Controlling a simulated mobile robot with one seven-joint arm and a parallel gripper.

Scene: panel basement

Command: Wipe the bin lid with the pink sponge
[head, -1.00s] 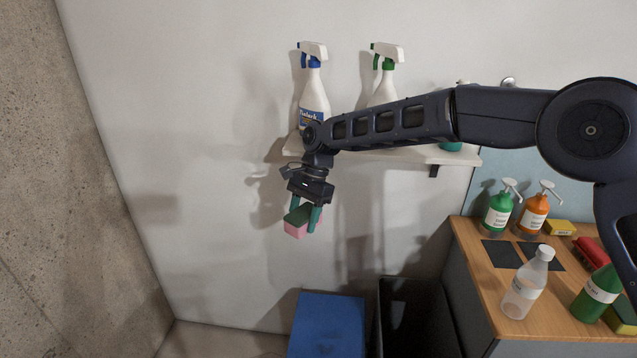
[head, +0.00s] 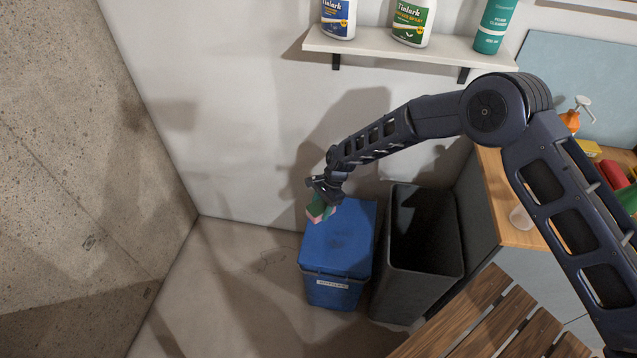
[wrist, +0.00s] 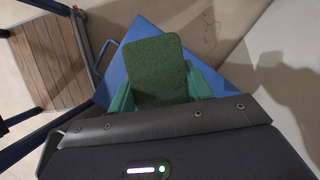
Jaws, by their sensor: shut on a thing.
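The pink sponge (head: 314,216) has a green scouring side, which faces the wrist camera (wrist: 158,70). My gripper (head: 322,205) is shut on it, with a teal finger on each side in the wrist view. The blue bin's closed lid (head: 340,245) lies below; a label is on the bin's front (head: 333,284). In the head view the sponge overlaps the lid's far left part. I cannot tell whether it touches the lid.
An open black bin (head: 425,240) stands right of the blue bin. A wall shelf (head: 400,46) with bottles is above. A wooden counter (head: 510,228) and a slatted wooden surface (head: 495,315) are at the right. Floor left of the bin is clear.

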